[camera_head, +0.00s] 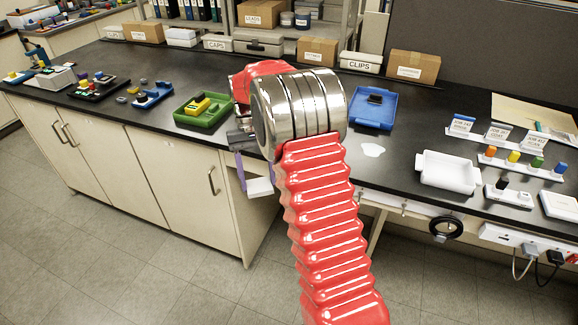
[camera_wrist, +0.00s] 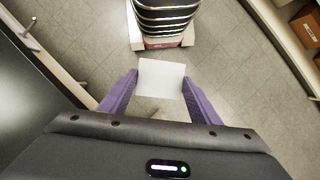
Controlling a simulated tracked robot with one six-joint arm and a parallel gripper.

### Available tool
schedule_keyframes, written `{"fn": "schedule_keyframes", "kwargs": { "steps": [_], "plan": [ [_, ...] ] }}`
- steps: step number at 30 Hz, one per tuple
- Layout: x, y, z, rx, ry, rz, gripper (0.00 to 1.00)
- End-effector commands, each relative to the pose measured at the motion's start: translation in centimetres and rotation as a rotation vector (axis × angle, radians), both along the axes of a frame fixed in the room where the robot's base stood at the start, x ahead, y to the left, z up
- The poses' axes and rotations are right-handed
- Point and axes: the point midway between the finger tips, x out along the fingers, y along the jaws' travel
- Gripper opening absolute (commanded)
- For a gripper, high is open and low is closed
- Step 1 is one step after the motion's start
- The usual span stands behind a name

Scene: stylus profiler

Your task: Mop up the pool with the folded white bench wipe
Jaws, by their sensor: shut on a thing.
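The pool (camera_head: 373,150) is a small pale whitish patch on the black bench top, between the blue tray and the white tray. My gripper (camera_head: 252,183) is in front of the bench's front edge, left of the pool and apart from it. Its purple fingers are shut on the folded white bench wipe (camera_head: 260,187). In the wrist view the wipe (camera_wrist: 161,79) is a flat white square between the two purple fingertips, with floor behind it. My arm's red sleeve and metal joint hide part of the bench in the head view.
A green tray (camera_head: 203,111) with a yellow item is at left. Boxes line the bench's back. Black bench top around the pool is clear.

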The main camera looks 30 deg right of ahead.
Motion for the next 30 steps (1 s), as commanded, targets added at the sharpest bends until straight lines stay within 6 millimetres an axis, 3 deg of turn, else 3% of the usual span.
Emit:
{"fn": "schedule_keyframes", "kwargs": {
  "steps": [3, 10, 30],
  "plan": [
    [0.6, 4.2, -1.3, 0.001, 0.004, 0.109, 0.17],
    [1.0, 9.1, -2.7, 0.001, 0.004, 0.225, 0.17],
    [1.0, 9.6, -2.9, 0.001, 0.003, 0.235, 0.17]
  ]
}}
